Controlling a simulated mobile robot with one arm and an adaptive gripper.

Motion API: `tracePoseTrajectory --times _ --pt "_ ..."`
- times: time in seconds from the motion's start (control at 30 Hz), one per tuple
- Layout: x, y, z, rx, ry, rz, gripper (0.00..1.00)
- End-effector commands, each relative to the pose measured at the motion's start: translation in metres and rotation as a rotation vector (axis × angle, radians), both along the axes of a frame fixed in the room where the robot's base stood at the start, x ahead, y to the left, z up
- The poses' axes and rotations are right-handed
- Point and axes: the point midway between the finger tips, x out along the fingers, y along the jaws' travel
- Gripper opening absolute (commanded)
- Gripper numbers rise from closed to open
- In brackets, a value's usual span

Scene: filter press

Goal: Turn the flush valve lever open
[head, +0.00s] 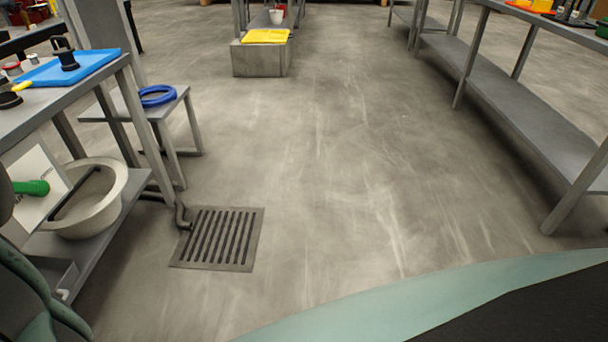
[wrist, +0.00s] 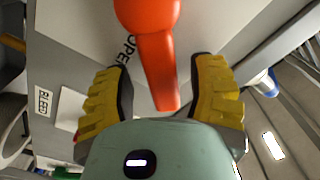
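The flush valve lever (wrist: 158,62) shows in the wrist view as an orange-red handle with a rounded hub at the top edge. It points down the picture. My gripper (wrist: 160,75) is open, with one yellow ribbed finger on each side of the lever. Gaps show between the lever and both fingers. The printed word "OPEN", partly hidden by the lever, is on the grey panel (wrist: 72,40) behind it. The lever and gripper cannot be made out in the head view.
In the head view, a bench (head: 117,72) at left holds a blue tray (head: 85,63). A pale basin (head: 108,212) sits on its lower shelf, near a green handle (head: 30,187). A floor grate (head: 218,238) lies beside it. The middle floor is clear; another bench (head: 515,105) stands right.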

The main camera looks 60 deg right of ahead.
Motion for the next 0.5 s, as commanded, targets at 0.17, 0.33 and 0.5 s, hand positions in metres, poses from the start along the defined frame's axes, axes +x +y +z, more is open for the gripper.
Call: tracePoseTrajectory --times 0.17,0.33,0.5 --pt "0.000 0.000 0.001 0.000 -0.002 0.001 0.57" --pt "-0.003 -0.001 0.001 0.001 -0.002 0.001 0.57" --pt "-0.017 -0.009 0.001 0.001 -0.002 0.001 0.57"
